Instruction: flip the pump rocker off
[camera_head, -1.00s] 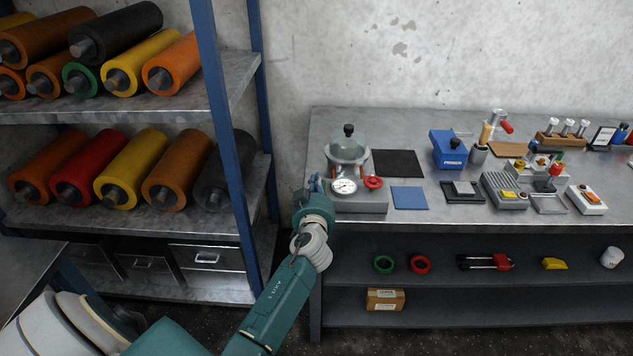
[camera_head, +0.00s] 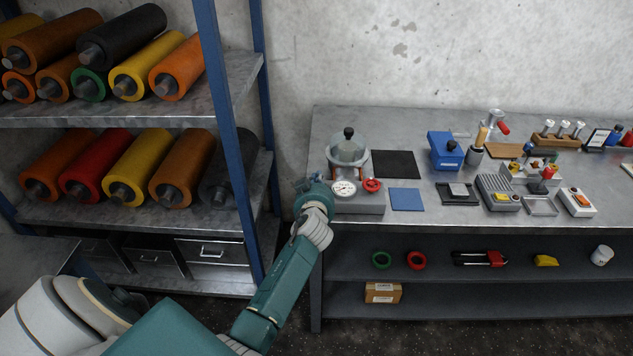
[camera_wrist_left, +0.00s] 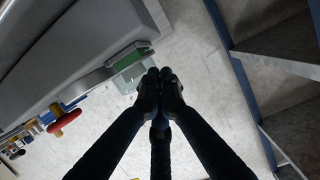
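The glass-domed pump unit (camera_head: 347,150) stands at the bench's left end, with a round gauge (camera_head: 344,188) and a red hand valve (camera_head: 372,185) on its grey base. My left gripper (camera_head: 312,182) is at the left side of this base. In the left wrist view its dark fingertips (camera_wrist_left: 160,78) are together, with nothing visible between them. A green piece in a grey mount (camera_wrist_left: 131,60), perhaps the rocker, lies just beside the tips; I cannot tell if they touch. The red valve (camera_wrist_left: 65,119) shows at left there. My right gripper is out of view.
A blue-framed rack (camera_head: 235,150) with coloured rollers stands left of the bench. A white box with an orange switch (camera_head: 577,201) and a grey device with a yellow button (camera_head: 498,193) are farther right. A blue mat (camera_head: 407,199) lies right of the pump unit.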

